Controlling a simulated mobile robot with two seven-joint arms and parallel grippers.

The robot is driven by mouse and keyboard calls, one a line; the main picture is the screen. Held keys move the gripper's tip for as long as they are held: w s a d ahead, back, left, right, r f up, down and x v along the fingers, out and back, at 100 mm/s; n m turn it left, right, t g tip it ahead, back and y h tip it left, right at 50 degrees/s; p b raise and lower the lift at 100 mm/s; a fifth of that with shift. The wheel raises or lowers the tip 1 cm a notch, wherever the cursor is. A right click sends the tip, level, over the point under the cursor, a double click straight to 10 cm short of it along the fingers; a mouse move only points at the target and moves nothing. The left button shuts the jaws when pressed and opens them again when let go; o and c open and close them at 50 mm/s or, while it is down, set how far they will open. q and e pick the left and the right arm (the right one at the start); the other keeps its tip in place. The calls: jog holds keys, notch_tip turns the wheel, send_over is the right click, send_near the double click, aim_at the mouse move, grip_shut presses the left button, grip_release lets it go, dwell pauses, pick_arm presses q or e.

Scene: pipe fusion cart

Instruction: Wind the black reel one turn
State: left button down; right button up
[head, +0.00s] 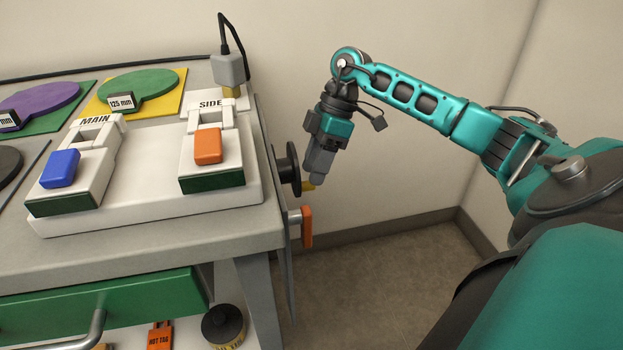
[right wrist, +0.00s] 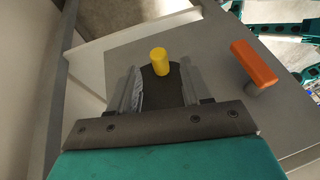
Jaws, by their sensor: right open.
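The black reel (head: 289,169) is mounted on the right side of the cart, its round face turned outward. A yellow crank knob (head: 308,187) sticks out from it. In the right wrist view the black reel (right wrist: 158,88) shows between my fingers, with the yellow knob (right wrist: 159,60) near the fingertips. My right gripper (head: 314,176) is open beside the reel, its fingers pointing down toward the knob. I cannot tell whether a finger touches the knob. In the right wrist view the open fingers (right wrist: 160,72) stand either side of the reel. My left gripper is not in view.
An orange handle (head: 306,226) sits on the same side panel below the reel; it also shows in the wrist view (right wrist: 254,64). The cart top (head: 150,245) carries a white panel with blue and orange switches. Floor right of the cart is clear.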

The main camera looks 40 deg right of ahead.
jog(key=shift+x, duration=1.2)
jog(key=shift+c, duration=0.5)
grip_shut()
